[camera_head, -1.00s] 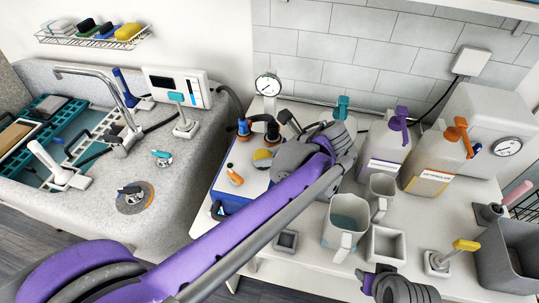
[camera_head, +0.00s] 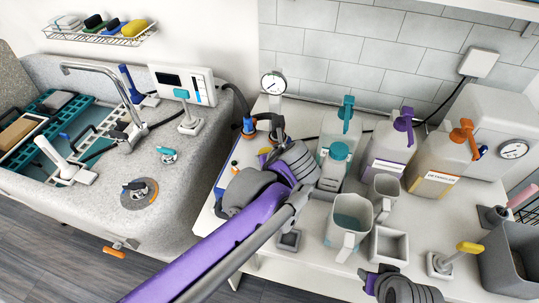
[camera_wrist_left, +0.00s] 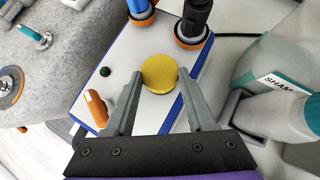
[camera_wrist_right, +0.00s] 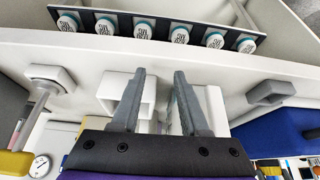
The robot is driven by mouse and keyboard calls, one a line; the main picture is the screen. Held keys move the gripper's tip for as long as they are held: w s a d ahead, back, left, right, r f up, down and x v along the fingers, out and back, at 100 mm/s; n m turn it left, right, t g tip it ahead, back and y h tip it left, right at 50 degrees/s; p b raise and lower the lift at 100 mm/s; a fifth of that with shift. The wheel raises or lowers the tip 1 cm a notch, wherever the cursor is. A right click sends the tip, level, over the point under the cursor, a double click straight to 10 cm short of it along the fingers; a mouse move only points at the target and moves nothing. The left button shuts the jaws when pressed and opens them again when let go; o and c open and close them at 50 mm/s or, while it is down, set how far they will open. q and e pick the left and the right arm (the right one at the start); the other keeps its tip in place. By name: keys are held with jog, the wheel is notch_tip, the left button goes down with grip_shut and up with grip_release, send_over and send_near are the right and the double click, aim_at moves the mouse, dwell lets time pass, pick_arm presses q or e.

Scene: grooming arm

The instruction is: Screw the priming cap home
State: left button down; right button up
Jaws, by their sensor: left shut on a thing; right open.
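The round yellow priming cap (camera_wrist_left: 160,73) sits on the white top of the blue-sided pump box (camera_wrist_left: 150,30) in the left wrist view. My left gripper (camera_wrist_left: 158,76) is shut on the cap, one finger on each side of it. I cannot tell how far down the cap sits. In the head view my left arm covers most of the box, and only a bit of yellow shows beside the gripper. My right gripper (camera_wrist_right: 160,74) is open and empty. It is in front of the table, with pale open-topped holders beyond its fingers.
An orange lever (camera_wrist_left: 95,108) and two hose fittings (camera_wrist_left: 192,25) stand close to the cap. Pump bottles (camera_head: 388,148), a jug (camera_head: 348,222) and a gauge (camera_head: 273,84) crowd the table. A sink basin (camera_head: 60,150) lies to the left.

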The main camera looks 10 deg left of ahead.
pick_arm(q)
jog(key=m+h, duration=0.1)
jog(key=m, duration=0.1)
jog(key=shift+s+a+m+t+h, duration=0.15)
jog(key=shift+a+m+t+h, duration=0.15)
jog(key=shift+a+t+h, duration=0.1)
jog(key=shift+m+h+b, duration=0.3)
jog(key=shift+m+h, duration=0.5)
jog(key=shift+m, duration=0.2)
jog(key=shift+c, duration=0.8)
grip_release()
